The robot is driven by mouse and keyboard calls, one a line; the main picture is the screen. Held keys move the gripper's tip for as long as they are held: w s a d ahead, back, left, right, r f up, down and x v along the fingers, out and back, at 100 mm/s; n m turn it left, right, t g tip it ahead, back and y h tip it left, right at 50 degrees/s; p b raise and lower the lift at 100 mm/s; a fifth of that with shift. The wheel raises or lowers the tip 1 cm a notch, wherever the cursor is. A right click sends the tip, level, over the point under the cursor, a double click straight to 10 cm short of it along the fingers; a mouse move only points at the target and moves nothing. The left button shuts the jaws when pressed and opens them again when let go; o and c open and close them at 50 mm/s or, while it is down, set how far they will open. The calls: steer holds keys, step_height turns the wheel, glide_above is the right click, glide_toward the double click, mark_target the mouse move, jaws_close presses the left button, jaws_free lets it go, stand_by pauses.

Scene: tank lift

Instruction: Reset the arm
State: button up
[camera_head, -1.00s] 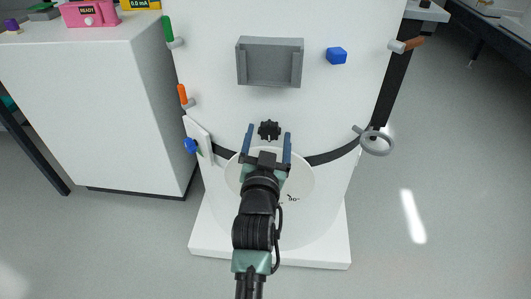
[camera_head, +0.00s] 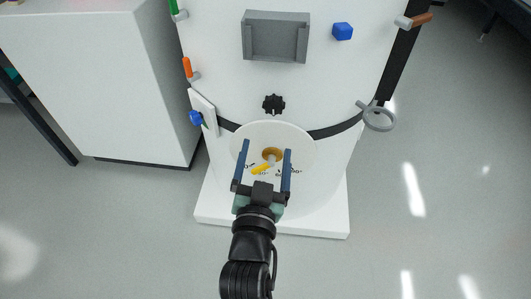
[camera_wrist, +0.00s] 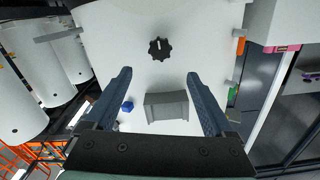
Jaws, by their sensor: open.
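My gripper (camera_head: 263,172) is open and empty, its two blue fingers spread in front of a white tank (camera_head: 335,75). Between and beyond the fingers is a round white dial plate (camera_head: 300,138) with a yellow pointer or handle (camera_head: 264,168) and a brass-coloured hub. A black knob (camera_head: 273,104) sits just above the plate. The wrist view shows the open fingers (camera_wrist: 163,95), the black knob (camera_wrist: 160,49) and a grey holder (camera_wrist: 166,106) on the tank. No contact shows between the fingers and anything.
On the tank are the grey holder (camera_head: 276,38), a blue block (camera_head: 342,31), a grey ring (camera_head: 379,116), an orange handle (camera_head: 187,67) and a blue knob (camera_head: 196,118). A white cabinet (camera_head: 90,80) stands left. The floor (camera_head: 440,190) at right is clear.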

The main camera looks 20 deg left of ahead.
stand_by(0.4)
steer(key=w+d+r+m+t+h, duration=0.15)
steer(key=d+r, duration=0.25)
steer(key=r, duration=0.8)
steer(key=w+d+r+t+h, duration=0.1)
steer(key=w+d+r+t, duration=0.15)
steer(key=r, duration=1.05)
steer(key=s+d+r+t+h, duration=0.1)
steer(key=s+d+r+t, duration=0.4)
steer(key=r, duration=0.6)
steer(key=s+d+r+t+h, duration=0.15)
steer(key=s+d+r, duration=0.25)
steer(key=s+r, duration=0.55)
step_height(320, 180, up, 32)
steer(key=w+p, duration=0.2)
steer(key=p, duration=2.9)
steer(key=shift+w+a+r+n+p, duration=0.15)
steer(key=shift+a+r+n+p, duration=0.1)
steer(key=shift+n+p, duration=0.1)
steer(key=shift+g, duration=0.25)
